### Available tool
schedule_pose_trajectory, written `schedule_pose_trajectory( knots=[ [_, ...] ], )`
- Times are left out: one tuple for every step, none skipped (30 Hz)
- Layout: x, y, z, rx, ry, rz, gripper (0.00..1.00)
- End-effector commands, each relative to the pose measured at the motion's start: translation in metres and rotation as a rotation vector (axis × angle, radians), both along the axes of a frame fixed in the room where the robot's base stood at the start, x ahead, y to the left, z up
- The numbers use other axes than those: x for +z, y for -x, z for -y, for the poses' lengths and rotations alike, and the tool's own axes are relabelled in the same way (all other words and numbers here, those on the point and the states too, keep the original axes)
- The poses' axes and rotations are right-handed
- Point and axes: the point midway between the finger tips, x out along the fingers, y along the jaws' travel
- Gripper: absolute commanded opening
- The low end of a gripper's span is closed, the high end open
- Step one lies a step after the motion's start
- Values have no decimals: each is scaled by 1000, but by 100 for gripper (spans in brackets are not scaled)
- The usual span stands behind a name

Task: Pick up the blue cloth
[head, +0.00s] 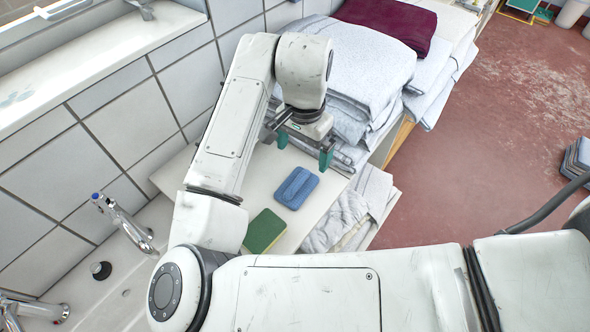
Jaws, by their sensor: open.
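The blue cloth (297,187) is a small folded pad lying flat on the white counter (226,237). My gripper (304,150) is above the counter, a little beyond the cloth in the head view, close to the stacked linens. Its two green-tipped fingers are spread apart with nothing visible between them. The gripper looks apart from the cloth, and the whole top of the cloth shows.
A green sponge (264,231) lies nearer on the counter, beside my arm. Tall stacks of folded white linen (365,62), topped by a maroon cloth (388,20), stand close behind my gripper. A sink with a tap (124,222) is at left, against the tiled wall.

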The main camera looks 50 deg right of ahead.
Motion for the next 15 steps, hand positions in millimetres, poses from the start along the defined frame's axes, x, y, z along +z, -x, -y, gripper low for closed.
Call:
schedule_pose_trajectory(
  knots=[
    [-5, 0, -1, 2, -1, -3, 100],
    [-8, 0, -1, 2, -1, -4, 100],
    [-14, 0, -1, 2, -2, -4, 100],
    [-19, 0, -1, 1, -1, -3, 100],
    [-24, 1, -1, 1, -1, -4, 100],
    [-30, 1, -1, 1, -1, -4, 100],
    [-34, 0, -1, 3, 0, -3, 100],
    [-39, 0, -1, 3, -1, -3, 100],
    [-43, 0, -1, 2, -1, -3, 100],
    [-46, 0, -1, 2, 0, -2, 100],
    [-48, 0, -1, 1, 0, -2, 100],
    [-51, 0, -1, 0, 0, -1, 100],
    [-52, 0, -1, 0, -1, -1, 100],
    [-54, 0, -1, 0, -1, -1, 100],
    [-56, 0, -2, 1, 0, -1, 100]
  ],
)
